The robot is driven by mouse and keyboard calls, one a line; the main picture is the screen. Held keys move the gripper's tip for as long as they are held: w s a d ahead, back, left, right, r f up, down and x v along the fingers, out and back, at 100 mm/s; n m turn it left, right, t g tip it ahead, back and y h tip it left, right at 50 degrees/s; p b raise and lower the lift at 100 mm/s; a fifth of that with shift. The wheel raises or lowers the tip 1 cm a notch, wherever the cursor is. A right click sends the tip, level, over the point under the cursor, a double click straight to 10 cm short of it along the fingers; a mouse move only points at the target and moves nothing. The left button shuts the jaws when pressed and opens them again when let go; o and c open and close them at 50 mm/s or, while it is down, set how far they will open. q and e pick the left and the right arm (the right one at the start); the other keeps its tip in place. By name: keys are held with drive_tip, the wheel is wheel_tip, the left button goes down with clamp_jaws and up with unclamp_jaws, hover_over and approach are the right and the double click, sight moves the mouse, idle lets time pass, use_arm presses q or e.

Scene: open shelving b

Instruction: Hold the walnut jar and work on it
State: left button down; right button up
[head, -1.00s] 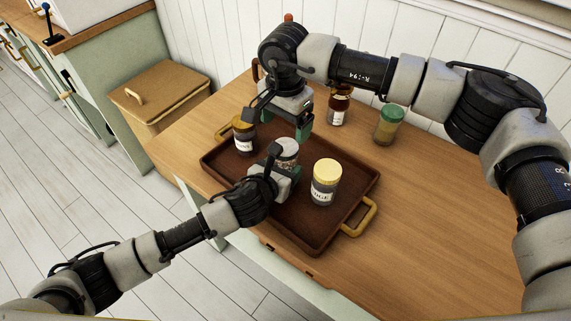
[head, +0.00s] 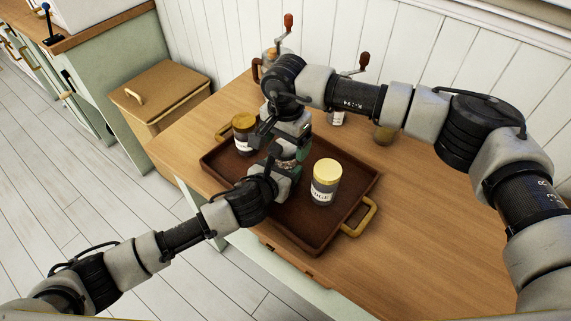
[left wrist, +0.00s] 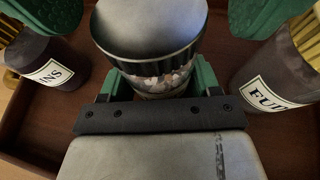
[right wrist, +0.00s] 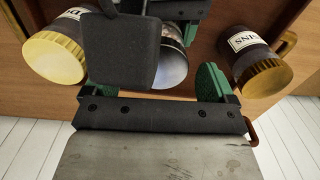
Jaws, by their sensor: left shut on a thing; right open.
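The walnut jar has a silver lid and pale brown pieces behind clear glass, seen in the left wrist view (left wrist: 150,40); its label is not visible. It stands upright over the brown tray (head: 312,238). My left gripper (head: 282,176) is shut on its lower body. My right gripper (head: 284,146) is open just above, its green fingers on either side of the lid in the left wrist view. The lid also shows between the fingers in the right wrist view (right wrist: 172,68). In the head view the jar is mostly hidden by the grippers.
A yellow-lidded jar reading "FUDGE" or similar (head: 325,184) stands right of the grippers on the tray. Another yellow-lidded jar, label ending "INS" (left wrist: 50,62), stands on the left. Crank-handled items (head: 288,22) and a jar (head: 384,135) are behind. The front right table is clear.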

drive_tip(key=shift+f, duration=0.4)
drive_tip(key=c, duration=0.9)
drive_tip(key=o, duration=1.1)
drive_tip(key=shift+c, duration=0.2)
wheel_tip(320, 180, up, 12)
use_arm(q)
drive_tip(key=shift+c, duration=0.8)
unclamp_jaws()
